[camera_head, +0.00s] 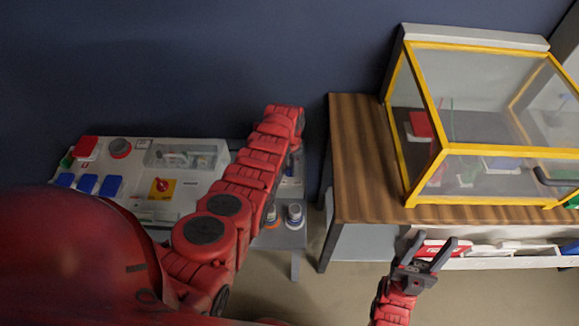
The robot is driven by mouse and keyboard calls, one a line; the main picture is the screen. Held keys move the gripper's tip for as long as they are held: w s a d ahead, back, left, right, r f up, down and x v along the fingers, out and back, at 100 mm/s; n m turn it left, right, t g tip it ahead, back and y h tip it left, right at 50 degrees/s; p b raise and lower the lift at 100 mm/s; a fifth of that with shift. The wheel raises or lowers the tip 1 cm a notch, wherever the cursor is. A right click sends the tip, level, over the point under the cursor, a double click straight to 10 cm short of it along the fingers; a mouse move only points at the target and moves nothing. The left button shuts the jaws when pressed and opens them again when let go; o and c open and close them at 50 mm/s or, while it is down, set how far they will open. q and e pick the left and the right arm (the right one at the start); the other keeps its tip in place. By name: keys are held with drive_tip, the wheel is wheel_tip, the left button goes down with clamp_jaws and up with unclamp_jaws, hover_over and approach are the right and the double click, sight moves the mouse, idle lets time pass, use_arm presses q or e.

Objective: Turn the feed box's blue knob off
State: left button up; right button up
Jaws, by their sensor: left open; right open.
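My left arm reaches from the lower left up over the grey bench, and its red wrist (281,118) is at the far end. The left gripper's fingers are hidden behind the arm. Beneath the forearm is a partly covered grey box (291,182); I cannot tell whether it is the feed box. I cannot make out a blue knob for certain. My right gripper (432,247) is open and empty, in front of the wooden table.
A pale panel box (203,181) at the left carries blue covers (87,183), a red switch on a yellow plate (161,188) and a red button (120,147). A yellow-framed clear case (480,203) stands on the wooden table (358,150) at the right. Floor shows between bench and table.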

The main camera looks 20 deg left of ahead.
use_arm(q)
clamp_jaws()
idle(0.3)
